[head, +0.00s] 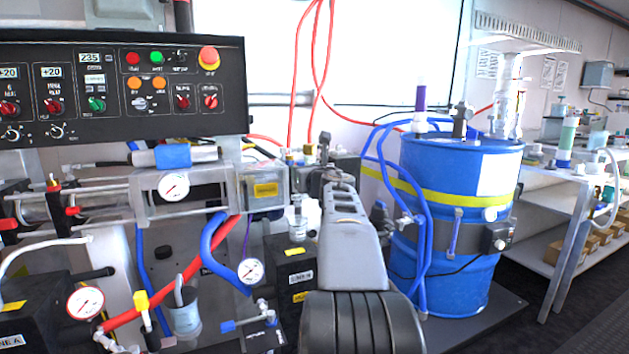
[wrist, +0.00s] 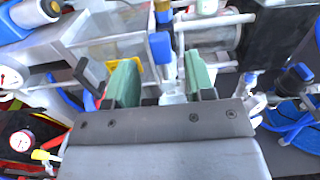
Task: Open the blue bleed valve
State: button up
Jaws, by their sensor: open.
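A small valve with a blue lever (head: 228,326) sits low at the front of the equipment, left of my arm in the head view. I take it to be the blue bleed valve, though other blue parts make this unsure. My gripper (wrist: 161,80) shows two green finger pads in the wrist view, spread apart with nothing held between them. A blue-capped part (wrist: 160,46) stands beyond the gap between the pads. I cannot tell whether it is the same valve. In the head view my arm hides the fingertips.
A black control panel (head: 120,88) hangs at upper left. Gauges (head: 173,187), pipes and a red hose (head: 180,275) crowd the left side. A blue drum (head: 455,230) with blue hoses stands right of my arm. A bench (head: 565,185) is at far right.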

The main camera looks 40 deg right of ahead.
jog(key=v, duration=0.7)
jog(key=shift+s, duration=0.2)
